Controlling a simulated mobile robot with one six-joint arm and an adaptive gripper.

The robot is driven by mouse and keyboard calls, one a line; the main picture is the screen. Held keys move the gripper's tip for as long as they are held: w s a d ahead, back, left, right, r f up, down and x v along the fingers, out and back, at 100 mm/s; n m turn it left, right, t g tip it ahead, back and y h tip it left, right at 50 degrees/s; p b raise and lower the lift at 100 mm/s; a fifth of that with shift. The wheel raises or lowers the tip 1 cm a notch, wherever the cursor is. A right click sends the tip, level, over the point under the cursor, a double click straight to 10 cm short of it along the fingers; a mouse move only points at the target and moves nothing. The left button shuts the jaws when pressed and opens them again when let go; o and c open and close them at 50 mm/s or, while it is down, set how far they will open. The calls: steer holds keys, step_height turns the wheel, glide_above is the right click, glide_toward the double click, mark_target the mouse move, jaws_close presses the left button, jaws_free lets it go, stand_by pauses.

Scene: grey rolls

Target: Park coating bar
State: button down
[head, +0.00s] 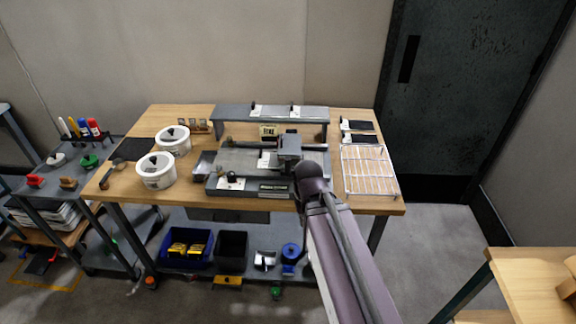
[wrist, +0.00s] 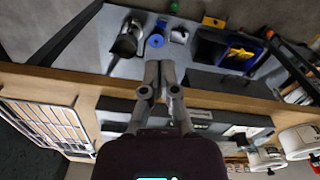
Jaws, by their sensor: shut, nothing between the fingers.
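A grey flat-bed coating machine (head: 236,160) stands in the middle of the wooden workbench, with a dark block-shaped carriage (head: 290,147) over its right half. Part of the machine also shows in the wrist view (wrist: 205,116), behind my fingers. I cannot pick out the coating bar for certain; my arm covers the machine's right front corner in the head view. My gripper (wrist: 160,68) is shut and empty, its fingertips together. In the wrist view the fingers overlap the bench's front edge and the lower shelf. In the head view the fingers are hidden by my wrist.
Two white tubs (head: 156,170) (head: 174,141) stand left of the machine. A white wire rack (head: 368,170) lies at the right. A raised grey shelf (head: 270,113) spans the back. Below are a blue bin (head: 186,250) and a black bin (head: 232,248). A cart (head: 60,178) stands left.

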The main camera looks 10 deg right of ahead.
steer(key=c, duration=0.7)
jaws_free()
steer(key=shift+w+r, duration=0.1)
steer(key=shift+r, duration=0.05)
steer(key=shift+o, duration=1.1)
steer(key=shift+w+r+p, duration=0.25)
steer(key=shift+p, duration=0.15)
step_height(320, 180, up, 16)
steer(key=n+p, duration=0.4)
steer(key=p, duration=1.2)
glide_above(288, 166)
steer(key=w, duration=0.1)
steer(key=shift+w+f, duration=0.1)
steer(key=shift+f+b, duration=0.3)
steer(key=shift+b, duration=0.05)
step_height(288, 166, down, 13)
steer(key=b, duration=1.3)
steer(key=shift+f, duration=0.15)
